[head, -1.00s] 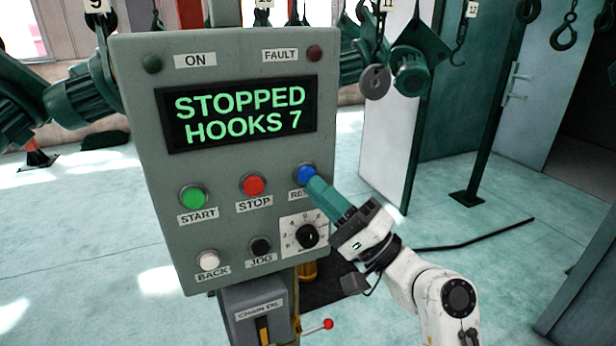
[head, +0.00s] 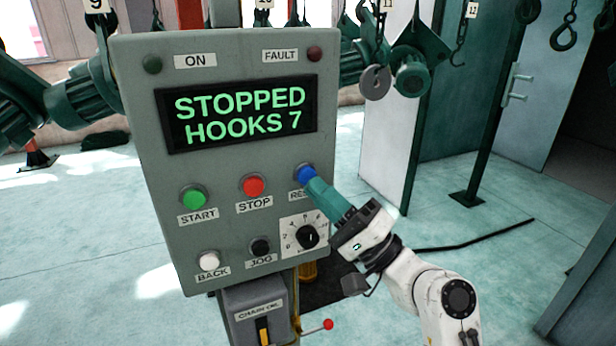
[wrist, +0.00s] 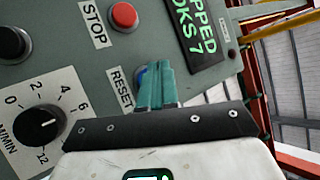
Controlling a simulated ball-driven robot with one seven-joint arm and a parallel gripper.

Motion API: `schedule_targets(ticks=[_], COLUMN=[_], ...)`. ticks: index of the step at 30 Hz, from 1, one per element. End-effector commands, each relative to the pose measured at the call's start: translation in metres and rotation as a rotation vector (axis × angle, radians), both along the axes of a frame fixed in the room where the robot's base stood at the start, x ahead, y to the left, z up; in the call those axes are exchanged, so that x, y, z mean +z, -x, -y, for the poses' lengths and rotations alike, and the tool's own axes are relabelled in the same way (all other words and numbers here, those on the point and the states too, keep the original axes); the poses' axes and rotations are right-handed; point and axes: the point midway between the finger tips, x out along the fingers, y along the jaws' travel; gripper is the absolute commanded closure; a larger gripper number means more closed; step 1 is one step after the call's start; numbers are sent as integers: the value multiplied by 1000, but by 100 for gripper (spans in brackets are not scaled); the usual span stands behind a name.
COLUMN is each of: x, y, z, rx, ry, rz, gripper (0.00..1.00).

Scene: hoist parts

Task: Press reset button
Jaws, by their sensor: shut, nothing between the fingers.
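The blue reset button (head: 305,173) is on the right side of the grey control panel (head: 225,235), above a label that is partly covered. My gripper (head: 310,183) is shut and empty, with its teal fingertips at the button. In the wrist view the shut fingers (wrist: 155,72) cover most of the blue button (wrist: 140,77), beside the RESET label (wrist: 121,87). The tips appear to touch the button, but I cannot tell whether it is pushed in. The display (head: 240,113) reads "STOPPED HOOKS 7".
The red STOP button (head: 253,186) and green START button (head: 194,197) are left of the fingers. A black dial (head: 307,236) sits just below them. White BACK (head: 208,261) and black JOG (head: 260,246) buttons are lower. Hoists and hooks (head: 375,82) hang behind.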

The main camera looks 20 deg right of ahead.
Motion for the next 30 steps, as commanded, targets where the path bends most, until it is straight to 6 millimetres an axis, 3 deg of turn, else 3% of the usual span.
schedule_targets(ticks=[30], x=[0], y=[-8], z=[0], rx=[0], ry=[0], rz=[0], gripper=[100])
